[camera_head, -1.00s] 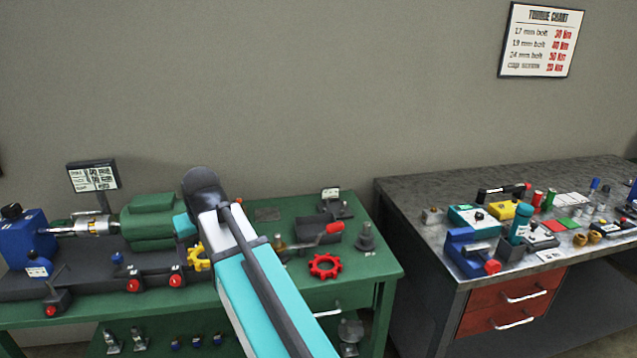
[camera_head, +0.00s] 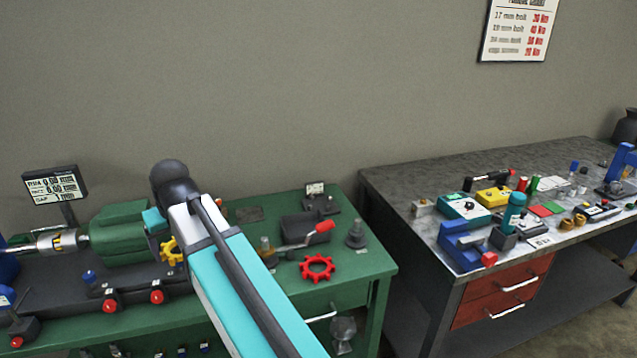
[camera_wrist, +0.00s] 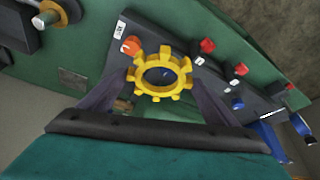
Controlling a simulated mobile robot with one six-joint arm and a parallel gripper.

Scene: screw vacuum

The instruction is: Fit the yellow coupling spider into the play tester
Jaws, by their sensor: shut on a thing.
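My gripper (camera_wrist: 160,78) is shut on the yellow coupling spider (camera_wrist: 160,92), a toothed ring with an open centre. The wrist view shows the ring between the two dark fingers, above the green bench. In the head view my arm hides part of the spider (camera_head: 170,257), which shows just left of the arm, beside the green motor (camera_head: 118,236). I cannot tell for sure which device is the play tester.
A red toothed ring (camera_head: 318,268) lies near the green bench's (camera_head: 365,262) front right. A dark cone-shaped part (camera_head: 356,236) stands behind it. Red buttons (camera_head: 157,297) line the left rig's front. The grey bench (camera_head: 400,190) at right is crowded, beyond a gap.

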